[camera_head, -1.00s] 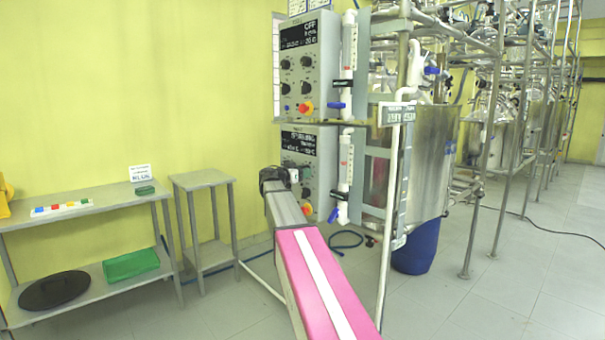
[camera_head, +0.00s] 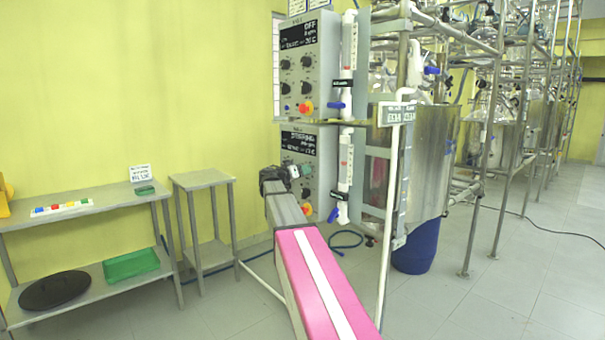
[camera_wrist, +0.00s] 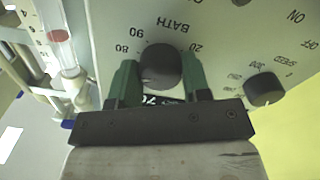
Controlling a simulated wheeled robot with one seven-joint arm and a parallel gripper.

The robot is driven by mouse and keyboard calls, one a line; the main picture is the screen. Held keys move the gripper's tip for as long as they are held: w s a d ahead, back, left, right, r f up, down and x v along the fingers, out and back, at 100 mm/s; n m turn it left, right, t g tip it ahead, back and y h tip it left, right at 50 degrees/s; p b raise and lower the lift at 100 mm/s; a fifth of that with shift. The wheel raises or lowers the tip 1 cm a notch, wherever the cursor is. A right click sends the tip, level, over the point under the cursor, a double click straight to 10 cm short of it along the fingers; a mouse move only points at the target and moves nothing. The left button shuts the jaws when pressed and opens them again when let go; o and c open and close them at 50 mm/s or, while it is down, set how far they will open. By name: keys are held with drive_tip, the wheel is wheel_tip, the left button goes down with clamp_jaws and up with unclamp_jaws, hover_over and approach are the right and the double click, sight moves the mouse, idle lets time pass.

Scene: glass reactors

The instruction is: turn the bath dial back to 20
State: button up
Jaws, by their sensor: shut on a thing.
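The bath dial (camera_wrist: 159,60) is a round black knob on a light grey panel, under the word BATH in the wrist view. Printed numbers 80, 90 and 20 stand around it; other marks are partly hidden by my gripper. My gripper (camera_wrist: 160,72) has its two green fingers on either side of the knob, shut on it. In the head view my gripper (camera_head: 295,172) is at the lower control box (camera_head: 318,146), and the bath dial is hidden behind it. That box's display text is too small to read surely.
A second black knob (camera_wrist: 264,89), marked SPEED, sits close to my right finger. A white tube (camera_head: 345,160) with a blue valve runs beside the boxes. An upper control box (camera_head: 300,70) sits above. A small stand (camera_head: 203,179) and a shelf table are at the left.

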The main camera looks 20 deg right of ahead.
drive_tip(key=n, duration=0.5)
drive_tip(key=shift+n, duration=0.3)
drive_tip(key=n, duration=0.5)
drive_tip(key=shift+r, duration=0.1)
drive_tip(key=n, duration=0.5)
drive_tip(key=shift+n, duration=0.4)
drive_tip(key=n, duration=0.4)
drive_tip(key=shift+n, duration=0.3)
drive_tip(key=n, duration=1)
drive_tip(key=shift+w, duration=0.1)
drive_tip(key=n, duration=0.5)
drive_tip(key=shift+a, duration=0.1)
drive_tip(key=shift+n, duration=2.5)
